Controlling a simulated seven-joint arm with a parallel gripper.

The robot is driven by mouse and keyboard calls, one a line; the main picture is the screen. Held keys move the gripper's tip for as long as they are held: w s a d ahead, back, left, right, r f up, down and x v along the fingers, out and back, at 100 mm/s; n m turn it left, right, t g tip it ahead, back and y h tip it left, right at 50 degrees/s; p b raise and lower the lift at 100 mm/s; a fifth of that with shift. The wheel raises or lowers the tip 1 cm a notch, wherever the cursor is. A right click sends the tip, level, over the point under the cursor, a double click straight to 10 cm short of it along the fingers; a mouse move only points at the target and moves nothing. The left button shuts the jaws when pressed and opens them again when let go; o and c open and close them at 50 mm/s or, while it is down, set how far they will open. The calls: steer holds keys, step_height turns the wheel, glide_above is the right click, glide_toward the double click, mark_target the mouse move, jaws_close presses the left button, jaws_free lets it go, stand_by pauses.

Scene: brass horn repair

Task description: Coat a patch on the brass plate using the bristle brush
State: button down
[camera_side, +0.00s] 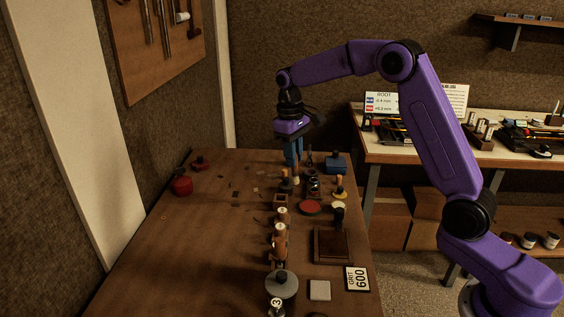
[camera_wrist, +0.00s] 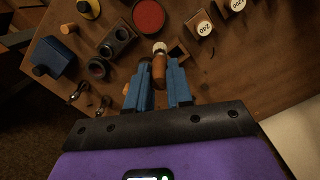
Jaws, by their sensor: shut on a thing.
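My gripper (camera_side: 293,158) has blue fingers and points down over the far part of the wooden bench. In the wrist view its fingers (camera_wrist: 160,76) are on both sides of a brown wooden handle with a pale tip, which I take to be the bristle brush (camera_wrist: 159,62). The brush (camera_side: 296,179) hangs below the fingers in the side view, pale end down. I cannot tell whether its tip touches anything. A brown square plate in a dark frame (camera_side: 333,246) lies nearer on the bench; I cannot tell whether it is the brass plate.
A red disc (camera_side: 310,207), a dark holder with round openings (camera_wrist: 115,42) and a blue box (camera_side: 335,163) are close to my gripper. Several wooden pieces stand nearer, along with a "GRIT 600" card (camera_side: 357,279). Red containers (camera_side: 182,186) stand left. The bench's left-front area is clear.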

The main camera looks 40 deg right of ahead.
steer(key=s+d+g, duration=0.3)
steer(key=s+d, duration=0.4)
steer(key=d, duration=0.1)
steer(key=shift+h, duration=0.3)
steer(key=shift+f, duration=2.75)
steer(key=shift+f, duration=0.6)
steer(key=shift+r, duration=0.15)
step_height(320, 180, up, 7)
stand_by(0.4)
